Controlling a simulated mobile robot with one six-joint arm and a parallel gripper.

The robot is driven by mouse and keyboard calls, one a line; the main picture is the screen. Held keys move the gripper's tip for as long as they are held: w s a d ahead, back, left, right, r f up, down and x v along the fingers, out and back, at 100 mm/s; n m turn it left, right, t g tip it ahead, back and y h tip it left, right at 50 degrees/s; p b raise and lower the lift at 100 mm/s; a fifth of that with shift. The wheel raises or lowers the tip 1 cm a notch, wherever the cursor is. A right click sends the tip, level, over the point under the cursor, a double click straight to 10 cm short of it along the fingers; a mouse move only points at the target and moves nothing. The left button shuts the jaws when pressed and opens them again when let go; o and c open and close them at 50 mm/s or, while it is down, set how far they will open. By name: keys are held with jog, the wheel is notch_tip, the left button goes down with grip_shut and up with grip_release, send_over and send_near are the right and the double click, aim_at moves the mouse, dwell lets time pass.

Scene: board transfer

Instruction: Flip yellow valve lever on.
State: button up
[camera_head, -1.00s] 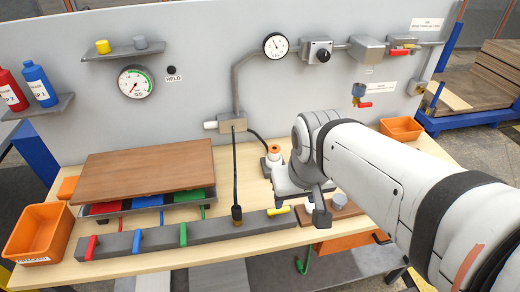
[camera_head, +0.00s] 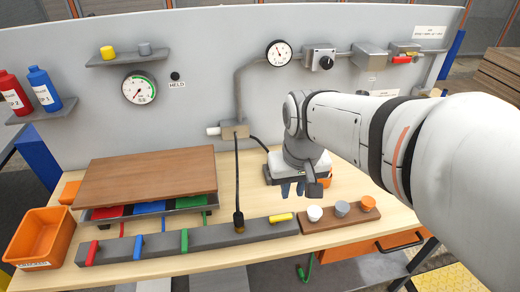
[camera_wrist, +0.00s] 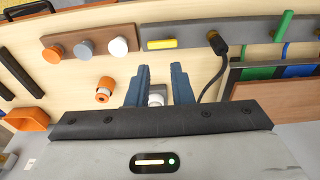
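The yellow valve lever (camera_head: 281,217) lies flat along the right end of the grey valve bar (camera_head: 210,236). In the wrist view the yellow lever (camera_wrist: 161,44) shows ahead of my fingertips, apart from them. The red lever (camera_head: 92,252), blue lever (camera_head: 138,243) and green lever (camera_head: 184,240) on the bar point across it. My gripper (camera_head: 292,188) is over the table behind the yellow lever. In the wrist view my gripper (camera_wrist: 159,75) is open, its blue fingers wide apart. A white-topped item (camera_wrist: 156,98) shows between the fingers, apparently not held.
A black cable (camera_head: 238,185) plugs into the bar left of the yellow lever. A wooden strip with white (camera_head: 315,213), grey (camera_head: 342,208) and orange (camera_head: 368,203) knobs sits right of the bar. A brown board (camera_head: 150,177) and orange bin (camera_head: 40,238) are at left.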

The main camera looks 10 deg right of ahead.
jog(key=w, duration=0.2)
jog(key=w+f+g, duration=0.1)
jog(key=w, duration=0.2)
jog(key=w+f+g, duration=0.1)
jog(key=w, duration=0.1)
jog(key=shift+w+d, duration=0.1)
jog(key=shift+w, duration=0.25)
grip_shut()
jog(key=w+f+g, duration=0.2)
jog(key=w+f, duration=0.3)
jog(key=w, duration=0.2)
jog(key=shift+w+d+g, duration=0.15)
jog(key=shift+d+g, duration=0.05)
jog(key=shift+g, duration=0.1)
